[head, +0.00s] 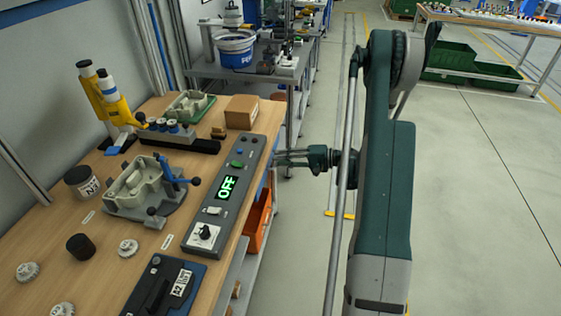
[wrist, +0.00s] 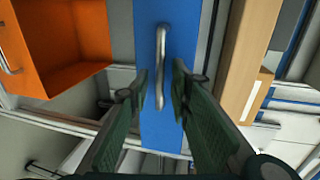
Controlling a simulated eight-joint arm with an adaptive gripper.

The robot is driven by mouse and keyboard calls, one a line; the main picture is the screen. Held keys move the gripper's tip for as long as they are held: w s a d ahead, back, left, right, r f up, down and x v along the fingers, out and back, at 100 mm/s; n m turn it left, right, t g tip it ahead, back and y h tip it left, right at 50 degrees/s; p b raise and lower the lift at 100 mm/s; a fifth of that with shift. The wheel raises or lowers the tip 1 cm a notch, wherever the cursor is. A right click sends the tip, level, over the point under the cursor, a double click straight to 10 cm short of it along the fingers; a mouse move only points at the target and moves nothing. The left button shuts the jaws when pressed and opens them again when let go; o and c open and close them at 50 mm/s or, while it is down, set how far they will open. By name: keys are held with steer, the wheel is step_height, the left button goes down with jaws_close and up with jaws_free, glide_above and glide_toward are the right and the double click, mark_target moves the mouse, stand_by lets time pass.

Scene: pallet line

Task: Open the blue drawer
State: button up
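The blue drawer (wrist: 186,40) shows in the wrist view as a blue front with a long silver bar handle (wrist: 161,50). My gripper (wrist: 161,80) is open, with one dark green finger on each side of the handle. The handle lies between the fingertips in the picture, with a gap on both sides; I cannot tell the exact depth. In the head view my gripper (head: 281,158) is at the right edge of the workbench, beside the grey control panel. The blue front is mostly hidden there.
An orange drawer (wrist: 60,45) stands open; it also shows under the bench in the head view (head: 254,224). The wooden workbench (head: 110,215) carries the control panel (head: 224,190) reading OFF, fixtures and a cardboard box (head: 242,111). The floor right of my arm is clear.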

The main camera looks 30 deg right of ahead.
steer(key=shift+w+a, duration=0.1)
steer(key=shift+a, duration=0.05)
jaws_close()
steer(key=f+v, duration=0.3)
steer(key=v, duration=1.2)
steer(key=s+d+f+v, duration=0.1)
steer(key=f+v, duration=0.2)
steer(key=v, duration=1.2)
steer(key=shift+f, duration=0.2)
jaws_free()
